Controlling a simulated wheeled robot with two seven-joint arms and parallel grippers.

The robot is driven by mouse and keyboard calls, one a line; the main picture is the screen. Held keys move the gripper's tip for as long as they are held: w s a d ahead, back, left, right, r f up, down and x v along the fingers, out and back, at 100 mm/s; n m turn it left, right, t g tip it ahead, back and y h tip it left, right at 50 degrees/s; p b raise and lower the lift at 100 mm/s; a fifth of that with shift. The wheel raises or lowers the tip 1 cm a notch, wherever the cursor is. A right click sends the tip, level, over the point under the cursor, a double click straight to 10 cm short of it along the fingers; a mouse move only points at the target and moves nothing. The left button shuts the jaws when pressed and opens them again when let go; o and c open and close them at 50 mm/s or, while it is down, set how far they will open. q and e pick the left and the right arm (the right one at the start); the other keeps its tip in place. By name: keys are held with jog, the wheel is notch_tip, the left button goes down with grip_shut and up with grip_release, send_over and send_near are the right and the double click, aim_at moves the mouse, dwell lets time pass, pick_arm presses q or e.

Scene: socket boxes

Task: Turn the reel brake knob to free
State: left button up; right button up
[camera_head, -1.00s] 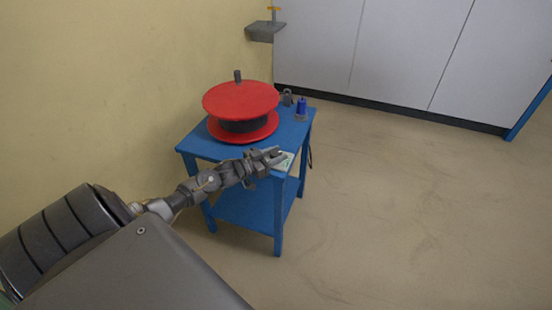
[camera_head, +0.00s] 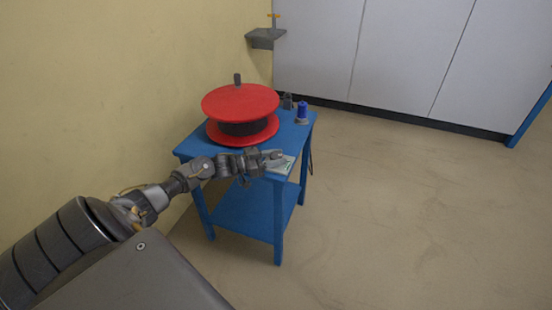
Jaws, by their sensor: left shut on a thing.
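A red reel (camera_head: 240,102) with a dark core and a short dark post on top lies on a blue table (camera_head: 190,149). A pale plate (camera_head: 286,166) with a green mark lies at the table's front right corner. My left gripper (camera_head: 275,158) is over this plate, low at the tabletop, with its fingers closed. The reel brake knob is hidden by the fingers; its setting cannot be read. My right gripper is not in view.
A grey wall shelf (camera_head: 266,38) is at the back. A yellowish wall is close on the left; the floor on the right is clear.

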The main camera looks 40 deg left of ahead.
pick_arm(q)
jog(key=o, duration=1)
jog(key=shift+c, duration=0.2)
jog(key=v, duration=1)
jog(key=shift+s+a+p, duration=0.3)
jog(key=shift+p, duration=0.05)
